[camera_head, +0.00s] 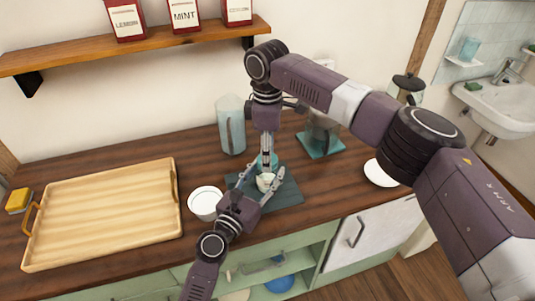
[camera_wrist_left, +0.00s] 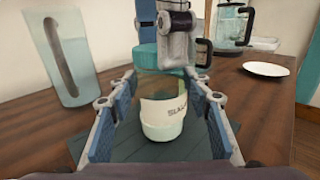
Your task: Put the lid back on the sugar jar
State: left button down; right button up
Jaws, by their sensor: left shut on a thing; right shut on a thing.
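The sugar jar (camera_wrist_left: 163,112), clear with a pale label and a whitish base, stands upright on a dark slate mat (camera_head: 287,193). In the head view the jar (camera_head: 265,184) is largely covered by my grippers. My left gripper (camera_head: 266,178) reaches in from below and is shut on the jar, one finger on each side. The teal lid (camera_wrist_left: 148,58) is at the top of the jar. My right gripper (camera_head: 267,152) points down from above and is shut on the lid. I cannot tell whether the lid touches the rim.
A tall glass pitcher (camera_head: 231,126) stands behind left, and a white bowl (camera_head: 204,203) is left of my left gripper. A wooden tray (camera_head: 103,212) fills the left counter. A glass coffee press (camera_head: 321,132) stands on a teal mat behind right, with a white plate (camera_head: 380,174) further right.

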jog(key=m, duration=0.3)
jog(key=shift+m, duration=0.3)
jog(key=m, duration=0.4)
jog(key=shift+m, duration=0.3)
jog(key=o, duration=1.3)
jog(key=shift+o, duration=0.2)
notch_tip(320, 180, up, 12)
pick_arm(q)
jog(key=c, duration=1)
grip_release()
jog(key=shift+o, duration=0.2)
